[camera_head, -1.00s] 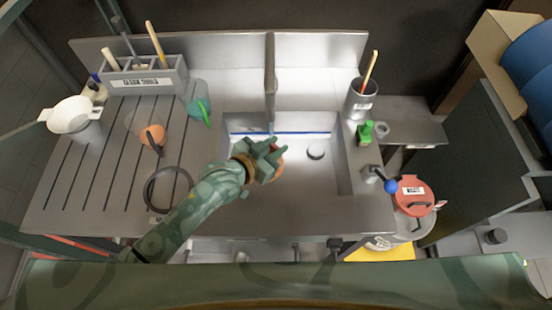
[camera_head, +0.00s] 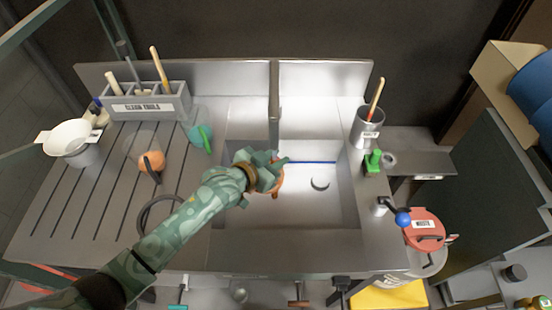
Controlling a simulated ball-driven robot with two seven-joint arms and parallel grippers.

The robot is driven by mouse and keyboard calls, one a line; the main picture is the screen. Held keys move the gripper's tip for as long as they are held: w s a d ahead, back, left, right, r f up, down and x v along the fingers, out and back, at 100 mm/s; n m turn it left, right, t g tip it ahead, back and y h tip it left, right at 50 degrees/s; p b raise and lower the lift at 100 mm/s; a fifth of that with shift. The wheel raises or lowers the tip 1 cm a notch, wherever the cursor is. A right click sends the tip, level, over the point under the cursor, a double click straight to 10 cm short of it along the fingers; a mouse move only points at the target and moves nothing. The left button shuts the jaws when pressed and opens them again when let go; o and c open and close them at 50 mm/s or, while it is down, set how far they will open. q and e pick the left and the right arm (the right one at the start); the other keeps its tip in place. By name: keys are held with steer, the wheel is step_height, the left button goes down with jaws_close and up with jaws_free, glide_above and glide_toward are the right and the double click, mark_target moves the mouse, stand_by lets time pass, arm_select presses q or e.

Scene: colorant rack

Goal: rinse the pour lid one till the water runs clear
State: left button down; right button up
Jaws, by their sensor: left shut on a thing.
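My left gripper (camera_head: 272,172) is over the sink basin (camera_head: 325,207), below the tall tap (camera_head: 273,100). It is shut on an orange-brown round piece, apparently the pour lid (camera_head: 279,183), mostly hidden behind the fingers. I cannot make out a water stream or its colour. A dark round drain (camera_head: 320,184) shows in the basin floor. A lever with a blue knob (camera_head: 403,219) stands at the sink's right front. My right gripper is not in view.
On the ribbed drainboard at left are another orange piece (camera_head: 152,160), a teal-green cup (camera_head: 200,135), a white funnel-like bowl (camera_head: 68,137) and a tool rack (camera_head: 150,106). A metal cup (camera_head: 368,127), green bottle (camera_head: 373,160) and red-lidded waste bin (camera_head: 424,225) are at right.

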arm_select(q)
steer(key=shift+d, duration=0.1)
steer(key=shift+d, duration=0.5)
steer(key=shift+a, duration=0.15)
steer(key=shift+a+p, duration=0.35)
steer(key=shift+a, duration=0.1)
steer(key=shift+d, duration=0.15)
steer(key=shift+d, duration=0.45)
steer(key=shift+a, duration=0.15)
steer(key=shift+a+p, duration=0.35)
steer(key=shift+a, duration=0.15)
